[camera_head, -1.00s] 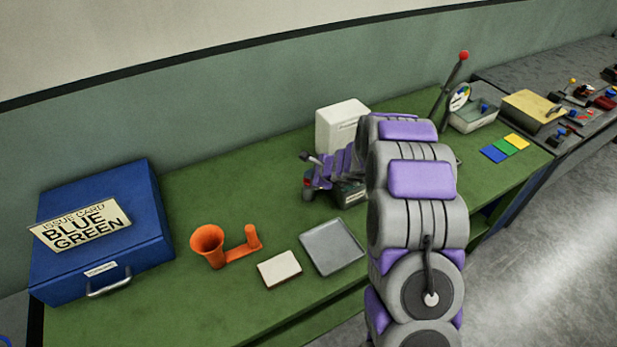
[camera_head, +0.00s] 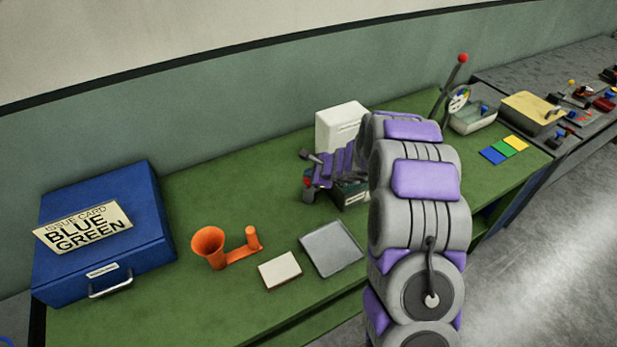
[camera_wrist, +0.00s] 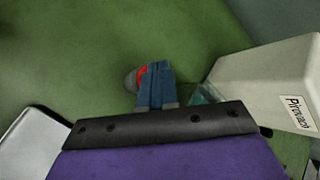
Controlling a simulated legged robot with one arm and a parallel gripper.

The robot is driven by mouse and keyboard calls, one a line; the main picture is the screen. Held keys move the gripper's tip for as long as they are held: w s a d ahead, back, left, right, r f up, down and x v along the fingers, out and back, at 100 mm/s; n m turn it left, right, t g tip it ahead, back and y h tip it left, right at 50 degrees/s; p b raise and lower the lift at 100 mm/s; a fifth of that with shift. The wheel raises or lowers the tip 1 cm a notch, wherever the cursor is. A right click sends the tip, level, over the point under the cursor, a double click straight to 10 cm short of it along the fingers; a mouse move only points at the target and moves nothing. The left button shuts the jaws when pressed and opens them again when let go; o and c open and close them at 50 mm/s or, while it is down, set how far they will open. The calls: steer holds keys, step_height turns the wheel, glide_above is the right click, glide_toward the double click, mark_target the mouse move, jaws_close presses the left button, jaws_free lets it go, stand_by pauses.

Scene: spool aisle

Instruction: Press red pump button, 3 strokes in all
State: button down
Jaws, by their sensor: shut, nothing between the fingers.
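A red button (camera_head: 307,182) shows at the left end of my arm in the head view, above a small grey body. In the wrist view the red button (camera_wrist: 143,74) is partly hidden behind my fingers, with a rounded grey part to its left. My gripper (camera_wrist: 155,72) is shut and empty, its fingertips over or against the red. I cannot tell whether they touch it or whether it is pressed down. In the head view my gripper (camera_head: 312,178) is small and partly lost among the arm parts.
A white box (camera_head: 342,127) stands close behind; it also shows right of my fingers in the wrist view (camera_wrist: 265,85). A dark green box (camera_head: 351,196) sits beside the gripper.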

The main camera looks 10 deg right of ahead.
steer(key=shift+r+p, duration=2.45)
steer(key=shift+r, duration=0.6)
stand_by(0.4)
